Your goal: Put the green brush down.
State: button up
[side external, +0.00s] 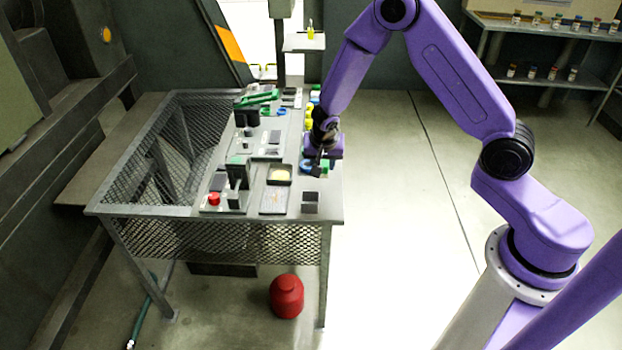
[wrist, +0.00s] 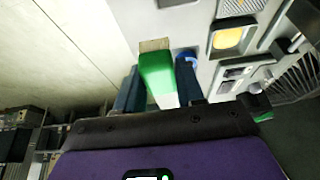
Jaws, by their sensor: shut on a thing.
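The green brush (wrist: 156,74) shows in the wrist view between the two fingers of my gripper (wrist: 160,88), with a pale tan end at its far tip. My gripper is shut on it. In the side external view my gripper (side external: 318,166) is at the right edge of the grey table (side external: 334,205), and a bit of the green brush (side external: 325,166) shows beside it. I cannot tell whether the brush touches the table top. The lower part of the brush is hidden by the gripper body.
A blue ring-shaped item (wrist: 186,55) lies close to the right finger. Open floor lies right of the table edge. A red canister (side external: 287,297) stands below.

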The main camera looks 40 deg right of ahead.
send_over(311, 185)
jog(key=s, duration=0.1)
jog(key=f, duration=0.3)
jog(key=a+f, duration=0.1)
jog(key=f, duration=0.1)
jog(key=shift+s+f, duration=0.15)
jog(key=shift+f, duration=0.05)
jog(key=shift+w+d+f, duration=0.1)
jog(key=shift+w+f, duration=0.1)
jog(key=shift+f, duration=1.5)
jog(key=shift+f, duration=0.15)
jog(key=o, duration=0.9)
jog(key=shift+o, duration=0.2)
